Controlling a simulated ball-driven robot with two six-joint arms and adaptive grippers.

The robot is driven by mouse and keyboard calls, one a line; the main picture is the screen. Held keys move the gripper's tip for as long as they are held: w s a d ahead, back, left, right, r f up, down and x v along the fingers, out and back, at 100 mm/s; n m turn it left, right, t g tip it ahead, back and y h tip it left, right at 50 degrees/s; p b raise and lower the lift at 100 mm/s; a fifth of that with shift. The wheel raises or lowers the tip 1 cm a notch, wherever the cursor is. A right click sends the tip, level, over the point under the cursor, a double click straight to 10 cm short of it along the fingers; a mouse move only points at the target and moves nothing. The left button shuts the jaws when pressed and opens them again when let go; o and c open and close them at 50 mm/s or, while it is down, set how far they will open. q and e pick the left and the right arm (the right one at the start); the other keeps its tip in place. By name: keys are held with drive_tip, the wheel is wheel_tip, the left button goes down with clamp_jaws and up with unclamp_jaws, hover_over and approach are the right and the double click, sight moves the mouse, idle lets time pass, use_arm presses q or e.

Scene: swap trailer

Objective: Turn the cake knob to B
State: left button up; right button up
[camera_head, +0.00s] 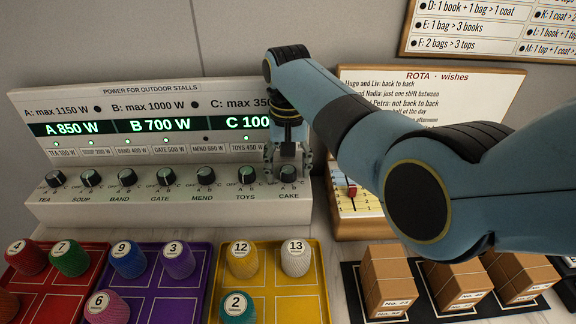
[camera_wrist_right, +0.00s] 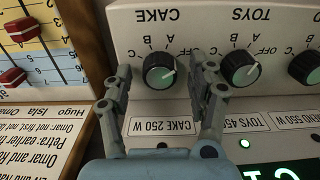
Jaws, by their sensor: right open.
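The CAKE knob (camera_head: 288,173) is the last knob at the right end of the white power panel (camera_head: 150,207). In the upside-down right wrist view, the green-faced CAKE knob (camera_wrist_right: 159,71) has OFF, A, B, C positions around it. My left gripper is out of view.
The TOYS knob (camera_head: 245,174) is close beside the right gripper. The display (camera_head: 160,126) reads A 850 W, B 700 W, and C partly hidden. A slider board (camera_head: 350,222) stands just right of the panel. Trays of spools and boxes (camera_head: 388,281) are in front.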

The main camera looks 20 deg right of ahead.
drive_tip(key=c, duration=1.1)
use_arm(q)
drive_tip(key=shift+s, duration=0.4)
use_arm(e)
drive_tip(key=shift+c, duration=0.2)
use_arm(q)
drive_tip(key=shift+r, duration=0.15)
use_arm(e)
drive_tip(key=shift+r, duration=0.1)
drive_tip(key=n+p, duration=0.2)
drive_tip(key=n, duration=0.1)
drive_tip(key=shift+r+p, duration=0.15)
drive_tip(key=shift+p, duration=0.25)
drive_tip(key=n+p, duration=0.2)
drive_tip(key=n, duration=0.1)
drive_tip(key=shift+n, duration=0.4)
drive_tip(key=n+p, duration=0.1)
drive_tip(key=n, duration=0.3)
drive_tip(key=shift+p, duration=0.35)
use_arm(q)
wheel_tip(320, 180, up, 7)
drive_tip(key=shift+p, duration=0.45)
use_arm(e)
drive_tip(key=shift+n, duration=2.5)
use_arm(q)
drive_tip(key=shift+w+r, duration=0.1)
use_arm(e)
drive_tip(key=shift+f, duration=0.2)
